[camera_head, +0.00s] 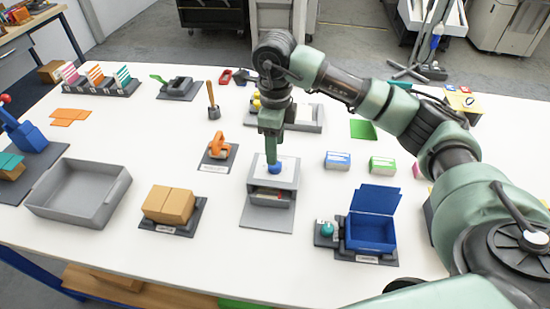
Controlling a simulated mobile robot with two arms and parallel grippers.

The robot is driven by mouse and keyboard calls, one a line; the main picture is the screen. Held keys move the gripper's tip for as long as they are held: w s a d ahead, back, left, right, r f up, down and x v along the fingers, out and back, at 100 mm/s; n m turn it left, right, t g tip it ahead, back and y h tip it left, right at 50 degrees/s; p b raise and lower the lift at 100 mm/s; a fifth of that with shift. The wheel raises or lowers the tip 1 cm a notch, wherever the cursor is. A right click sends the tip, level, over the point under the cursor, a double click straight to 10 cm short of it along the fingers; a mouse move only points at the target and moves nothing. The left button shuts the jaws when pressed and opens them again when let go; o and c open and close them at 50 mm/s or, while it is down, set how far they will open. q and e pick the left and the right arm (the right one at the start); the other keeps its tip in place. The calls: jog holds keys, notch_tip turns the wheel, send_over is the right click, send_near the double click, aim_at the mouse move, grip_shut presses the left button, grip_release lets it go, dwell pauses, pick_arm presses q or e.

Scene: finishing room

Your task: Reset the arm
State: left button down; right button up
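My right arm (395,110) reaches in from the right across the white table. Its gripper (272,160) points down at the table's middle, above a grey box-shaped stand (268,210) with an open front. A blue round knob (275,168) on the stand's pale top is right at the fingertips. The fingers are seen edge-on, so I cannot tell whether they are open, shut or touching the knob. My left gripper is not in view.
A grey tray (62,205), tan boxes (168,204) and an orange clamp-like tool (217,146) lie left of the stand. An open blue box (370,232) stands to the right. Small cartons (337,160) lie behind it. The front middle table strip is clear.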

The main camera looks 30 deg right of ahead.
jog(key=shift+r, duration=1)
